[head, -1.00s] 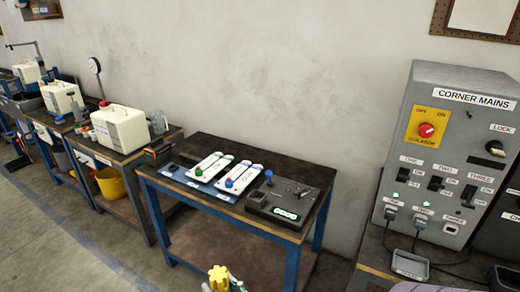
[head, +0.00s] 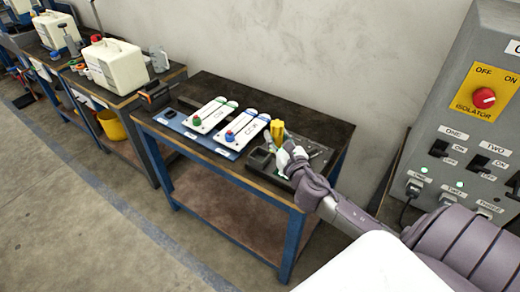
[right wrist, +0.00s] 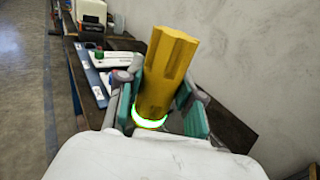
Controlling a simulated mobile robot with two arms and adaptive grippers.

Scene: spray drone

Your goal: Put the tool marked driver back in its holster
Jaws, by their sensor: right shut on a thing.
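My right gripper (head: 284,151) is shut on a tool with a ribbed yellow handle (head: 277,132). The handle also shows in the right wrist view (right wrist: 166,68), sticking up between the teal finger pads (right wrist: 190,108), with a bright green-white ring (right wrist: 150,119) at its base. The tool's lower end is hidden, and I can read no marking on it. Gripper and tool are over or in front of the dark tray (head: 258,161) on the bench's right part; I cannot tell whether they touch it. No holster can be clearly made out. My left gripper is out of view.
The grey mains cabinet (head: 470,150) stands at right. The bench's back strip is clear.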

